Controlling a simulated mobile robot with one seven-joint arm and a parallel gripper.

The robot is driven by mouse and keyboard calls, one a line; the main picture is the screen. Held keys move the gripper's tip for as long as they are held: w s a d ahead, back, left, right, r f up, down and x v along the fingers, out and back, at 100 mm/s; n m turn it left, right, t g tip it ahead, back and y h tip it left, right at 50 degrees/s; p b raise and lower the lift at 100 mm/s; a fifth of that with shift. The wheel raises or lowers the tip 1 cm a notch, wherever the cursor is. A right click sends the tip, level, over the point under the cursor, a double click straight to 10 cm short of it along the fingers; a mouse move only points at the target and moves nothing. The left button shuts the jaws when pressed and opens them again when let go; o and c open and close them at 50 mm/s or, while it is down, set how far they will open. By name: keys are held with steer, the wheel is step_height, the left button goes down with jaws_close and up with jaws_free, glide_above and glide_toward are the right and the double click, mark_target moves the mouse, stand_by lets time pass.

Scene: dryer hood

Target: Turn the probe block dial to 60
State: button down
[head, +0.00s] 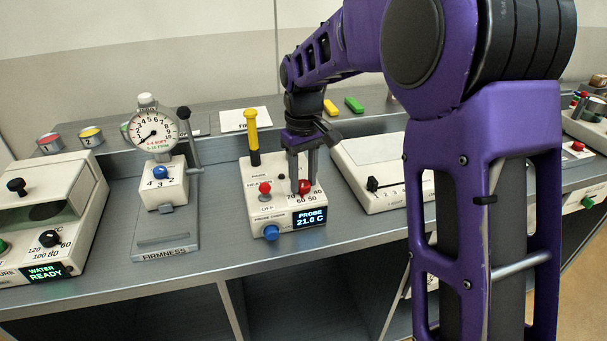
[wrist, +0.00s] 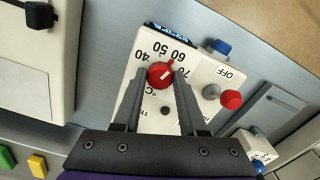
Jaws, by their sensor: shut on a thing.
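The probe block (head: 262,200) is a white box in the middle of the bench, with a display (head: 310,217) reading "PROBE 21.0 C". My gripper (head: 303,186) points down over the block, shut on the dial, with one finger on each side. It also shows in the wrist view (wrist: 158,84). The dial (head: 305,187) is partly hidden by the fingers in the head view.
A yellow-handled probe (head: 252,135) stands upright at the block's back left. A red-topped switch (head: 265,188) and blue knob (head: 271,232) are close by. The firmness gauge (head: 155,130) stands left; a white box with a black slider (head: 373,184) is right.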

mark_target(303, 183)
stand_by(0.3)
steer(key=shift+c, duration=2.2)
jaws_free()
step_height(303, 183, up, 18)
steer(key=p, duration=0.3)
steer(key=shift+f, duration=0.25)
